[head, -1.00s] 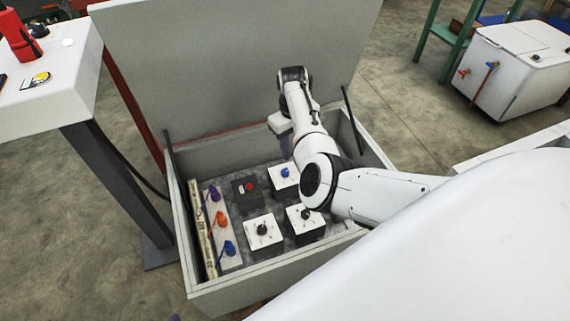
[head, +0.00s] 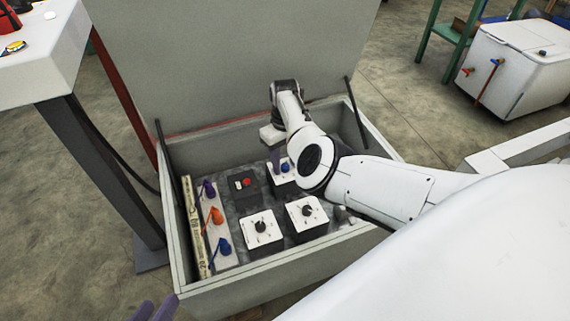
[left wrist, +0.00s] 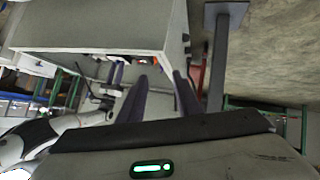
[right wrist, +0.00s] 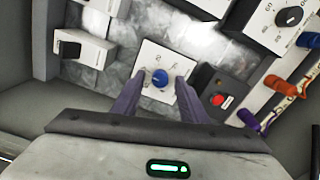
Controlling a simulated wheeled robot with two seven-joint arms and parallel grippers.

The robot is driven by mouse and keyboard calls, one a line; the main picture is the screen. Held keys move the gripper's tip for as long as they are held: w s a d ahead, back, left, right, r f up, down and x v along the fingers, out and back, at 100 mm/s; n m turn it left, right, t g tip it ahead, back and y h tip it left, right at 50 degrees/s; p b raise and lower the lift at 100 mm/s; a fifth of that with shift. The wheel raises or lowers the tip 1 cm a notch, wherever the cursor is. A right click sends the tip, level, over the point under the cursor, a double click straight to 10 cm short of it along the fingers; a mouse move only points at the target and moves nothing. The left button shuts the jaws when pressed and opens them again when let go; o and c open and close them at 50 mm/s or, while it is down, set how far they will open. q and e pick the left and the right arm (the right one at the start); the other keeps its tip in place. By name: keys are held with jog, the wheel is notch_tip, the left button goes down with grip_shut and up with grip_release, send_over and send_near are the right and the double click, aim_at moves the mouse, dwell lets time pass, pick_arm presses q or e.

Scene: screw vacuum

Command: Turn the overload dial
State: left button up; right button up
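A blue dial (right wrist: 160,78) sits on a white square plate (right wrist: 165,62) inside the open box; it also shows in the head view (head: 286,168). My right gripper (right wrist: 160,75) is open over this plate, pointing down, with one finger on each side of the blue dial and no visible grip on it. Two black dials (head: 261,226) (head: 307,210) on white plates are nearer the box front. No overload label is readable. My left gripper (left wrist: 160,77) is open and empty outside the box; its purple fingers (head: 155,312) show at the bottom of the head view.
The grey box (head: 270,262) has a raised lid (head: 225,60). Beside the blue dial is a black unit with a red button (head: 246,182). Purple, orange and blue levers (head: 215,216) line the left side. A white table (head: 40,75) stands left.

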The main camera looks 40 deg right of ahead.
grip_shut()
